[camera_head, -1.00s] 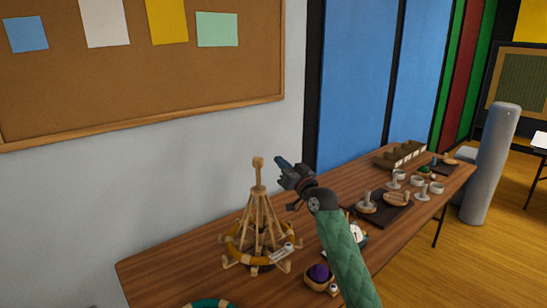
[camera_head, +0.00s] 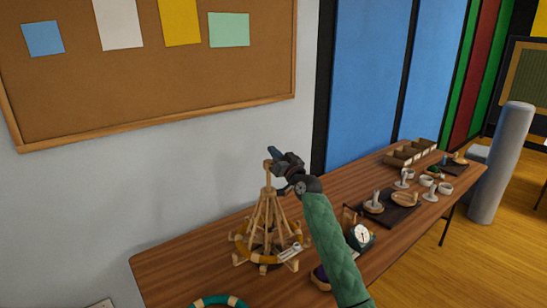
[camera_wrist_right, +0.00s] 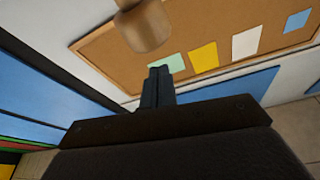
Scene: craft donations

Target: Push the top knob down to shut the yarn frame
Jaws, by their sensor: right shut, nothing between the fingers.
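The wooden yarn frame (camera_head: 268,222) stands upright on the table, its slanted sticks meeting in a central post above a yellow-and-tan ring. Its top knob (camera_head: 267,166) is partly hidden behind my right gripper (camera_head: 272,151). That gripper is shut and empty, with its blue-grey fingertips at about the knob's height. In the right wrist view the knob (camera_wrist_right: 143,30) shows as a pale wooden cylinder, just beyond and left of the closed fingertips (camera_wrist_right: 158,72). I cannot tell whether they touch. My left gripper is not in view.
A small clock (camera_head: 360,236) and a purple item (camera_head: 320,275) stand right of the frame, partly near my right forearm. A teal ring (camera_head: 218,301) lies in front. A dark tray (camera_head: 400,215) with cups is farther right. The wall (camera_head: 180,180) is close behind.

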